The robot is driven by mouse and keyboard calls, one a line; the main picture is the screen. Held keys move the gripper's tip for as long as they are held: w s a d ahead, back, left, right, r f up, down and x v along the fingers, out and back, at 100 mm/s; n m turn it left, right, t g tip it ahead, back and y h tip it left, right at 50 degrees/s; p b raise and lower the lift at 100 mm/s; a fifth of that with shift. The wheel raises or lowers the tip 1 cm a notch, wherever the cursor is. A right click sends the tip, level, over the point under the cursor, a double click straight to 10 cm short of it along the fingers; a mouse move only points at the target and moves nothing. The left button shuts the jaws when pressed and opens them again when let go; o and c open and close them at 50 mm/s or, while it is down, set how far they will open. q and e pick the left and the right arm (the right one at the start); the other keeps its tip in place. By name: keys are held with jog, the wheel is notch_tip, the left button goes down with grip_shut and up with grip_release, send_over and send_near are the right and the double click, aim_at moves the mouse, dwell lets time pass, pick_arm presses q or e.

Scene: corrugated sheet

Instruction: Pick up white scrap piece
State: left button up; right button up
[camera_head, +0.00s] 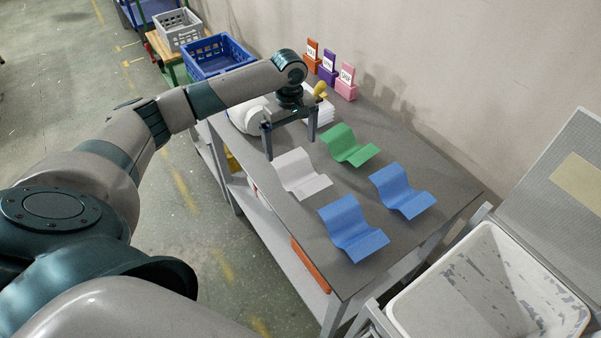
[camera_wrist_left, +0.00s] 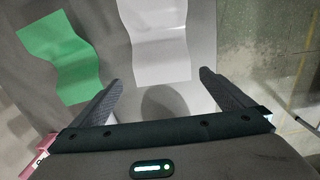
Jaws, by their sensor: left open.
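The white scrap piece (camera_head: 301,174) is a wavy, bent sheet lying on the grey table, left of the green piece and behind a blue one. In the left wrist view the white piece (camera_wrist_left: 159,40) lies just beyond the fingertips, roughly between them. My left gripper (camera_head: 290,149) is open and empty, above the table at the far end of the white piece. In the left wrist view its two fingers (camera_wrist_left: 160,92) stand wide apart. My right gripper is not in either view.
A green wavy piece (camera_head: 348,146) and two blue ones, one at the front (camera_head: 352,228) and one at the right (camera_head: 403,191), lie close by. Orange, purple and pink holders (camera_head: 346,82) stand against the wall. A white bin (camera_head: 485,290) stands at the lower right. Blue crate (camera_head: 217,57) sits behind.

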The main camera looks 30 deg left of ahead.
aim_at(291, 160)
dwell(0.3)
pick_arm(q)
jog(key=shift+s+d+f+p, duration=0.1)
jog(key=shift+s+f+p, duration=0.1)
jog(key=shift+f+p, duration=0.3)
notch_tip(291, 160, down, 3)
jog(key=shift+s+d+f+p, duration=0.1)
jog(key=shift+s+p, duration=0.05)
jog(key=shift+p, duration=0.3)
jog(key=shift+f, duration=0.55)
jog(key=c, duration=0.9)
jog(key=shift+c, duration=0.2)
jog(key=shift+r, duration=0.2)
